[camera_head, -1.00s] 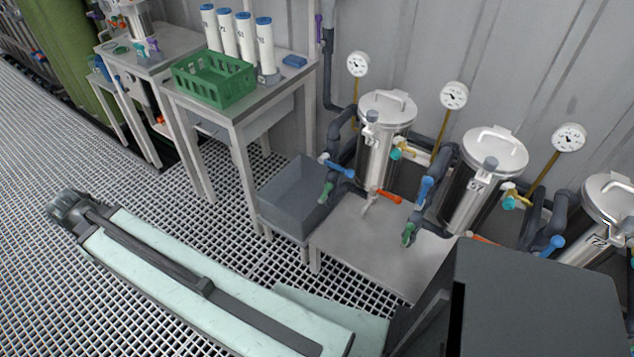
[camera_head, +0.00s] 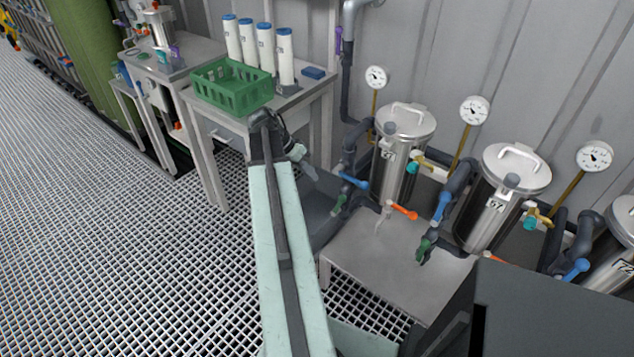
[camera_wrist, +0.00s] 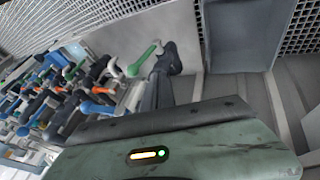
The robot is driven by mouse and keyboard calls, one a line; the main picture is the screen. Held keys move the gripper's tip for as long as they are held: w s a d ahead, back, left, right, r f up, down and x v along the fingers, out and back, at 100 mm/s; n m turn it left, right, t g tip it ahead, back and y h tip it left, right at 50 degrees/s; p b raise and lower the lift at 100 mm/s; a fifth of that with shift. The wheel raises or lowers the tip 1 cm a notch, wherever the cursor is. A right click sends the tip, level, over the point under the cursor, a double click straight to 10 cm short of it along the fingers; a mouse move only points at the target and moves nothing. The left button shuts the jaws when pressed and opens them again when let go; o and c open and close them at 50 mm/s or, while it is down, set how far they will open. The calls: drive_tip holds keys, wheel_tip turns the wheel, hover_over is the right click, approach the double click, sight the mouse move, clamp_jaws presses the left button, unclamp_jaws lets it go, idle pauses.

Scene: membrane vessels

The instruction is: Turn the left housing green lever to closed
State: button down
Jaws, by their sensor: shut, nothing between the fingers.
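The left housing (camera_head: 400,150) is a steel cylinder with a lid handle, standing behind the steel bench.
An orange lever (camera_head: 403,211) stands in front of the left housing. The middle housing (camera_head: 505,195) has its own green lever (camera_head: 425,248). A green crate (camera_head: 232,98) and white cartridges stand on the table behind my gripper. The grey bin (camera_head: 318,222) is partly hidden by my arm.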

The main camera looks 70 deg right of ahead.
sight(338, 206)
drive_tip(key=s+f+b, duration=0.6)
drive_tip(key=s+f, duration=0.1)
drive_tip(key=shift+d+f, duration=0.25)
drive_tip(key=shift+d, duration=0.05)
drive_tip(key=shift+s, duration=0.15)
